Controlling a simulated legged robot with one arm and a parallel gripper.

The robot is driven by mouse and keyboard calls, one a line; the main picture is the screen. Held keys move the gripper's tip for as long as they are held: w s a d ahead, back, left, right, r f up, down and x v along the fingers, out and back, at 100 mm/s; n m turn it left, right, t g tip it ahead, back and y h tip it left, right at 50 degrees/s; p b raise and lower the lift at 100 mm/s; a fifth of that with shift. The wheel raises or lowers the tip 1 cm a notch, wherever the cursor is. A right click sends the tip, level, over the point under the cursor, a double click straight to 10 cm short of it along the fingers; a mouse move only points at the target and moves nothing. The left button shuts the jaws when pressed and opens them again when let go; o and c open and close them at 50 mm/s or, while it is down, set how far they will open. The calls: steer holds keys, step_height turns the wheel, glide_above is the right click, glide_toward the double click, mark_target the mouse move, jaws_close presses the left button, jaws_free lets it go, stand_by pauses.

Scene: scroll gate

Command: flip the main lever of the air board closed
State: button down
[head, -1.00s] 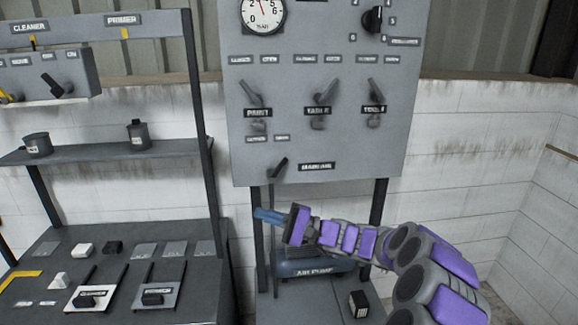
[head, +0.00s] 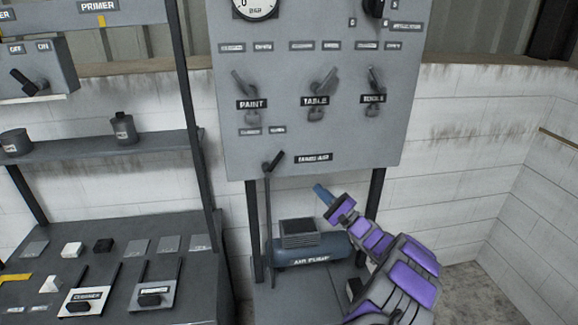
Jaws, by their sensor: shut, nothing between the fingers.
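The air board (head: 315,135) is a grey upright panel on dark legs, in the middle of the head view. Its main lever (head: 274,161) is a small dark handle at the lower left, beside the label that reads like MAIN AIR (head: 313,157). The handle tilts up to the right. Three grey levers sit above, at the labels PAINT (head: 251,104), TABLE (head: 314,101) and a third, blurred one. My gripper (head: 320,190) has blue fingers, shut and empty. It is below the board's lower edge, to the right of and below the main lever, apart from it.
A blue air pump (head: 310,250) stands under the board, behind my arm. To the left are a shelf (head: 100,147) with two dark cans and a bench (head: 110,232) with sliders and small blocks. A gauge (head: 255,6) and a dark knob are at the board's top.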

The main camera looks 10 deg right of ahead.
mark_target(274, 164)
steer(key=s+a+x, duration=0.2)
steer(key=x, duration=1.1)
steer(key=shift+r+b, duration=0.3)
steer(key=shift+r, duration=0.1)
